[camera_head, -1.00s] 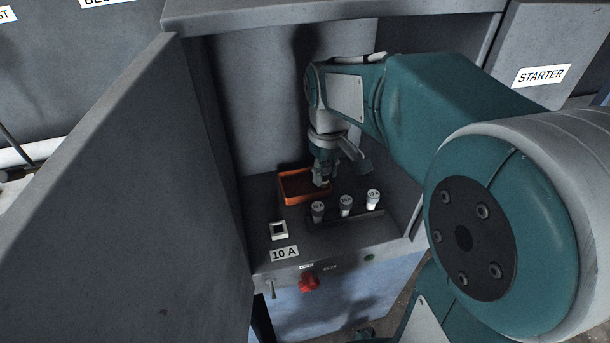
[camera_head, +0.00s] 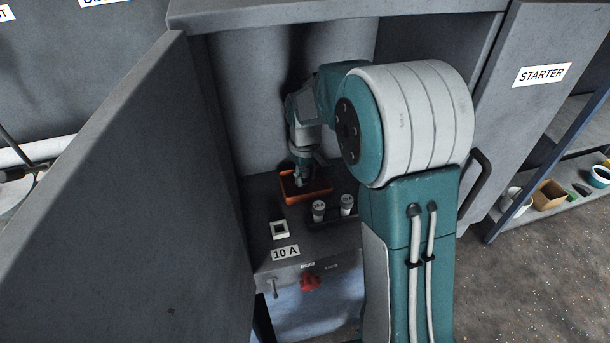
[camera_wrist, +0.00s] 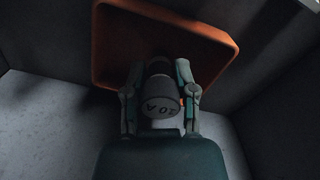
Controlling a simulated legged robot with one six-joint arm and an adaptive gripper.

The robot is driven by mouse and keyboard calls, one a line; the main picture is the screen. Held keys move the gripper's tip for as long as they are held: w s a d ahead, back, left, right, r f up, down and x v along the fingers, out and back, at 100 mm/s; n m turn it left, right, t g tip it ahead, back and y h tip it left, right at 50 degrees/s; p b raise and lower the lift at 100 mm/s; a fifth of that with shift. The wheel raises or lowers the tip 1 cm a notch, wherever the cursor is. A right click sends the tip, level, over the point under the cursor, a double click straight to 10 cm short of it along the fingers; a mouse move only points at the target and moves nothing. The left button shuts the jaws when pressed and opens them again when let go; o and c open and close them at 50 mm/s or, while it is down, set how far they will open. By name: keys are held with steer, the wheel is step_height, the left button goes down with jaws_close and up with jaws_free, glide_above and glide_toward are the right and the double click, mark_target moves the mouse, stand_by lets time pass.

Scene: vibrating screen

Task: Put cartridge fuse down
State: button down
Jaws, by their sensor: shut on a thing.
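My gripper (camera_head: 299,180) is down inside the grey cabinet, over the orange tray (camera_head: 318,194). The fuse lies between the fingers, in front of the orange tray (camera_wrist: 103,50). I cannot tell whether the fuse touches the tray floor. In the head view the fuse is too small and hidden to make out.
Two white-capped fuses (camera_head: 319,207) (camera_head: 347,201) stand in a rack right of the tray; my arm hides the rest. The open cabinet door (camera_head: 130,190) stands left.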

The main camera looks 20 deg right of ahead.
mark_target(306, 169)
steer(key=shift+f, duration=0.1)
steer(key=shift+c, duration=2)
jaws_free()
steer(key=shift+d, duration=0.1)
step_height(306, 169, up, 8)
steer(key=shift+f, duration=0.1)
steer(key=s+r+m+t, duration=0.2)
steer(key=s+r+t, duration=0.1)
steer(key=s, duration=0.9)
steer(key=s+r+m+t, duration=0.2)
steer(key=s+r, duration=0.3)
steer(key=s, duration=0.8)
steer(key=shift+t, duration=0.4)
